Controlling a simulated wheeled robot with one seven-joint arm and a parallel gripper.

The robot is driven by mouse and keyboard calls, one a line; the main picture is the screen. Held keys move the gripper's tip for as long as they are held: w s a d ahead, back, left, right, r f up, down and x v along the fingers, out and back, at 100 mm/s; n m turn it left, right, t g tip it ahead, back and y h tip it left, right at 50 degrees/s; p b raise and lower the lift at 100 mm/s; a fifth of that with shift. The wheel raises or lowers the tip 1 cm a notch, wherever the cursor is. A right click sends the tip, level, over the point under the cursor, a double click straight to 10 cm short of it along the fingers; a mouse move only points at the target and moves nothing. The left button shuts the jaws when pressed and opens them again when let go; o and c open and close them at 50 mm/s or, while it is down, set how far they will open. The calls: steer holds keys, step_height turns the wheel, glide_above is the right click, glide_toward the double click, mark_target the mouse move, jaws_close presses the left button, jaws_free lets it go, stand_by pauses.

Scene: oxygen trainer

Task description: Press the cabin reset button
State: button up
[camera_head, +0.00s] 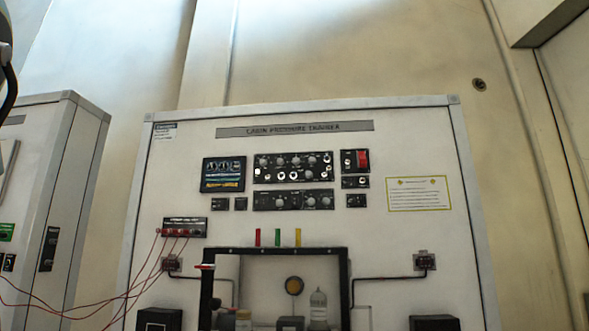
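A white trainer panel (400,255) stands upright before me, with a title strip (295,129) that seems to read "Cabin Pressure Trainer". The cabin reset button cannot be singled out, as the small labels are unreadable. Candidate controls are a small black module (355,161) with a red part at upper right, a smaller module (355,182) below it, and small black squares (240,204) under the screen. A wide black module (293,167) holds several knobs, with another knob row (293,200) beneath. My gripper is not in view.
A lit screen (223,174) is left of the knobs. Red wires (120,297) run from a socket strip (185,227) leftward. A black-framed opening (290,250) at the bottom holds bottles and a round yellowish part. Another cabinet (75,190) stands at left.

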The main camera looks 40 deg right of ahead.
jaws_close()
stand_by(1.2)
